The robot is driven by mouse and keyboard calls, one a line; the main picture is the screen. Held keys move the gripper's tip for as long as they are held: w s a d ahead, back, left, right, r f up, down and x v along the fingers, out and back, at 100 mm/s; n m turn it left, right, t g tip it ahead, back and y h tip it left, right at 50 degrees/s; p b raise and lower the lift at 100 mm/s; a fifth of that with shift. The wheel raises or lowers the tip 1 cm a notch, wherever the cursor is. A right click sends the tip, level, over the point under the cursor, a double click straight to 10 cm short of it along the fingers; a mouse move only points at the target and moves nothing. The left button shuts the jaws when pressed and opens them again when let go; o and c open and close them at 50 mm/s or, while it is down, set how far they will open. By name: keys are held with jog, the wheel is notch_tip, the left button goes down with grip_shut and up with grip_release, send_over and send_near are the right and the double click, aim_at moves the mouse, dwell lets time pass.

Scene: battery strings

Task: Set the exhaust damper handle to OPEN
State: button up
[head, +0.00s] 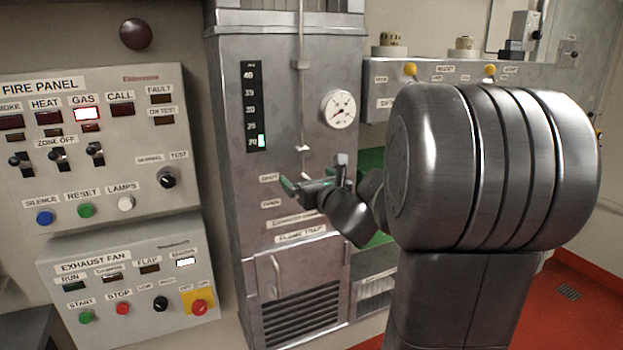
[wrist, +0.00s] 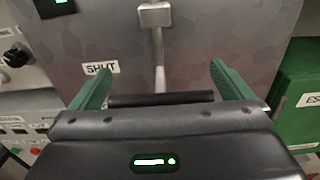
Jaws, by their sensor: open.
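A tall grey metal duct cabinet (head: 236,170) carries a thin vertical rod (head: 301,105) down its front. In the wrist view, a grey bracket (wrist: 155,15) with a narrow pale lever (wrist: 159,55) hangs between my fingers. A dark crossbar (wrist: 160,98) lies below the lever; I cannot tell whether they touch. A SHUT label (wrist: 101,68) is left of the lever and also shows in the head view (head: 269,178). Another label below it is unreadable. My gripper (wrist: 160,70) is open, its green fingers either side of the lever. In the head view my arm hides part of this area.
The fire panel (head: 130,185) and exhaust fan box (head: 130,330) are on the wall at left. A round gauge (head: 338,109) and a lit level scale (head: 254,105) sit above the gripper. A louvred grille (head: 302,315) is below. A green box (wrist: 295,110) stands at right.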

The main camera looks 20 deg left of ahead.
jog(key=shift+c, duration=0.2)
jog(key=c, duration=1.3)
jog(key=shift+o, duration=0.2)
notch_tip(320, 180, down, 8)
jog(key=b, duration=0.8)
jog(key=shift+r, duration=0.2)
jog(key=o, duration=1.3)
jog(key=shift+s+d, duration=0.1)
jog(key=v, duration=1.3)
jog(key=shift+s+d+b, duration=0.2)
jog(key=shift+b, duration=0.1)
